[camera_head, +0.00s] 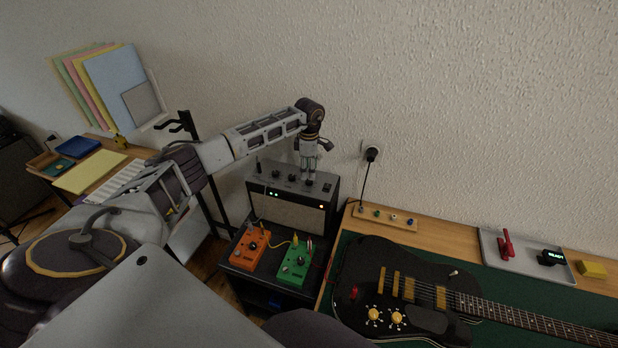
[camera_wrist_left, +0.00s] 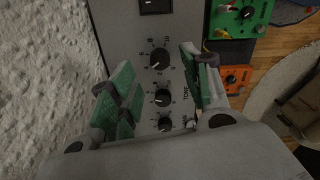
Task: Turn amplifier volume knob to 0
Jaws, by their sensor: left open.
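The amplifier (camera_head: 285,215) is a dark box with a grey control panel on top, standing against the wall. In the left wrist view its panel (camera_wrist_left: 135,40) carries three black knobs in a row. The largest knob (camera_wrist_left: 159,58) lies between the fingertips in the picture, with another knob (camera_wrist_left: 162,97) and a smaller one (camera_wrist_left: 165,124) below. I cannot read which is the volume knob. My left gripper (camera_head: 309,179) points down over the panel, open, its green-padded fingers (camera_wrist_left: 155,60) on either side of the largest knob. Whether they touch it I cannot tell. My right gripper is not in view.
An orange pedal (camera_head: 250,248) and a green pedal (camera_head: 294,266) sit in front of the amplifier. A black guitar (camera_head: 390,285) lies on the bench to the right. A plug (camera_head: 371,153) with a hanging cable is in the wall socket.

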